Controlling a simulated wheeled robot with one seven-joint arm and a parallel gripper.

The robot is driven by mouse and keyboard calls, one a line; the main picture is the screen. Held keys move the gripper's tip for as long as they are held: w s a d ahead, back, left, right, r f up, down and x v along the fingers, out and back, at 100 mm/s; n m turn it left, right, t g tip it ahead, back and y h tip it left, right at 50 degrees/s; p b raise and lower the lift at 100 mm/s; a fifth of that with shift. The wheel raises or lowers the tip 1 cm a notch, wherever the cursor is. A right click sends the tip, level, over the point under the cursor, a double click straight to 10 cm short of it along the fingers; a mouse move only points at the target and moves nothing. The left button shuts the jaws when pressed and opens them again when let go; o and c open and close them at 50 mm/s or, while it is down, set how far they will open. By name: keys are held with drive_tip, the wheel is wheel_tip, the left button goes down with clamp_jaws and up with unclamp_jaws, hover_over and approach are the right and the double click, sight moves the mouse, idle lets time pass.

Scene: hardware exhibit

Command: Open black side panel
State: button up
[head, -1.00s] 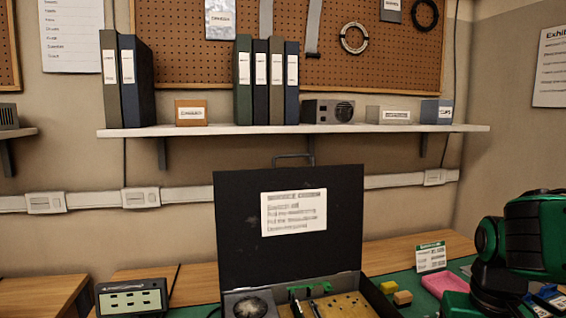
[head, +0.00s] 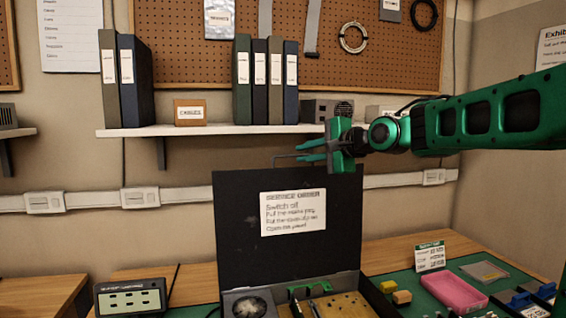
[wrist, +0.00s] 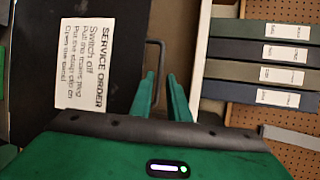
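The black panel (head: 240,255) stands upright at the back of a low open case, with a white service-order sheet (head: 293,212) on it. A thin dark bar handle (head: 285,158) rises from its top edge. My gripper (head: 299,151) is at the top edge beside the handle, coming from the right, its green fingers pointing left. The handle (wrist: 161,46) is just beyond the fingertips there, with the panel (wrist: 45,90) at the left. I cannot tell whether a finger touches the handle.
A wall shelf (head: 220,129) with binders (head: 267,82) and boxes is close behind my gripper. The case holds a round fan (head: 249,307) and a perforated board (head: 345,305).

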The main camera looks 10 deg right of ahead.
drive_tip(key=x, duration=1)
drive_tip(key=shift+f, duration=0.2)
drive_tip(key=shift+w, duration=0.15)
drive_tip(key=shift+c, duration=0.5)
clamp_jaws()
drive_tip(key=shift+f, duration=0.1)
idle(0.4)
